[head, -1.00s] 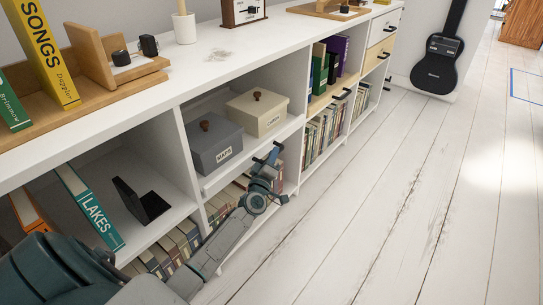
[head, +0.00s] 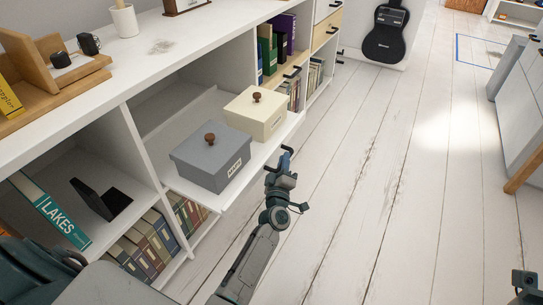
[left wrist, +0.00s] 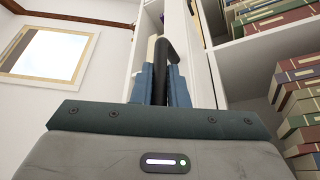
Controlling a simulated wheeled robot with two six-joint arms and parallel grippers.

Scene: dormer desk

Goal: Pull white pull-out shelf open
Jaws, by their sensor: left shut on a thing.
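The white pull-out shelf (head: 212,202) juts out from the middle bay of the white cabinet. It carries a grey lidded box (head: 210,158) and a cream lidded box (head: 257,113). My left gripper (head: 281,168) is at the shelf's front edge, shut on its black handle (head: 287,151). In the left wrist view the dark handle (left wrist: 165,62) stands between the blue fingertips. Part of my right gripper (head: 526,284) shows at the lower right edge, apart from the shelf; its jaws cannot be made out.
Books (head: 147,246) fill the low compartments below and beside the shelf. A black bookend (head: 101,199) and a teal book (head: 50,212) stand in the left bay. The pale plank floor (head: 370,180) in front is clear. A grey-white unit (head: 522,100) stands at the right.

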